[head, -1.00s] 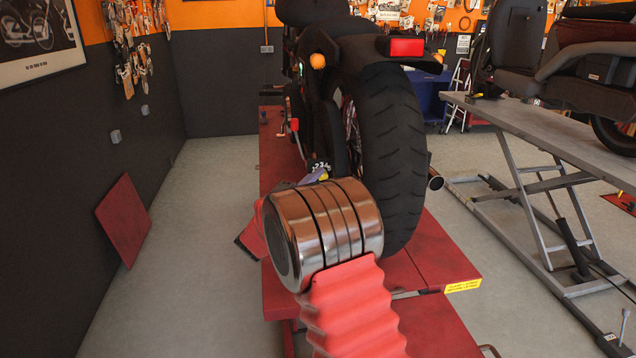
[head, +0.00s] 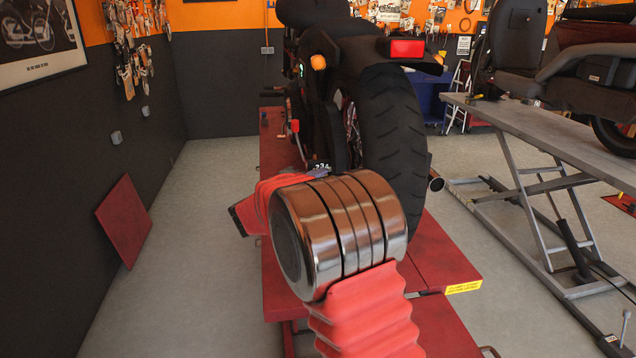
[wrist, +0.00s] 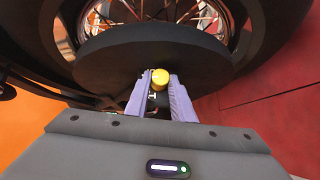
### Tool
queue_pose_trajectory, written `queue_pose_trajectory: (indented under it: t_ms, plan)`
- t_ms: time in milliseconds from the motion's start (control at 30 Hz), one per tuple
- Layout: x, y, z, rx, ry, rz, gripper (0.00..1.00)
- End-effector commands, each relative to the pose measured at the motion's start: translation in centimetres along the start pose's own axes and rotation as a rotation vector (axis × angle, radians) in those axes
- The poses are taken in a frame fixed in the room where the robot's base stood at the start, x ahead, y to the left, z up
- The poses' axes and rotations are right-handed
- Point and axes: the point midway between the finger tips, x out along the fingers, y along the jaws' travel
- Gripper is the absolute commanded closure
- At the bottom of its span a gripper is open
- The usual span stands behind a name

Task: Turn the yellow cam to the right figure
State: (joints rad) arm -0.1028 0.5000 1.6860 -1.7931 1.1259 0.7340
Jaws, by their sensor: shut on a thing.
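The yellow cam (wrist: 160,76) shows in the wrist view as a small yellow round piece at the end of my gripper, in front of a dark disc (wrist: 150,50) by the motorcycle's wheel. My gripper (wrist: 161,88) has its two pale violet fingers closed on the cam, one on each side. In the head view my arm's metal joint hides the cam and most of the gripper. A dark dial with white figures (head: 319,166) shows just above the arm there; part of it is covered, and I cannot tell which figure the cam points at.
The motorcycle's rear tyre (head: 397,150) stands close to the right of my arm. The bike is on a red lift (head: 445,255). A grey lift (head: 560,140) with another motorcycle stands at right.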

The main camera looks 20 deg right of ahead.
Motion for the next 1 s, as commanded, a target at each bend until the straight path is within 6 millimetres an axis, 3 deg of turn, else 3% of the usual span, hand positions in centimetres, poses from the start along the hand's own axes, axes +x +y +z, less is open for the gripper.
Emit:
queue_pose_trajectory:
  t_ms: [700, 733, 1000]
  plan:
    - [0.07, -0.37, 0.27, 0.092, -0.006, -0.106, 1.0]
    - [0.07, -0.38, 0.27, 0.092, -0.006, -0.106, 0.77]
    - [0.05, -0.12, 0.16, 0.094, -0.004, -0.102, 0.59]
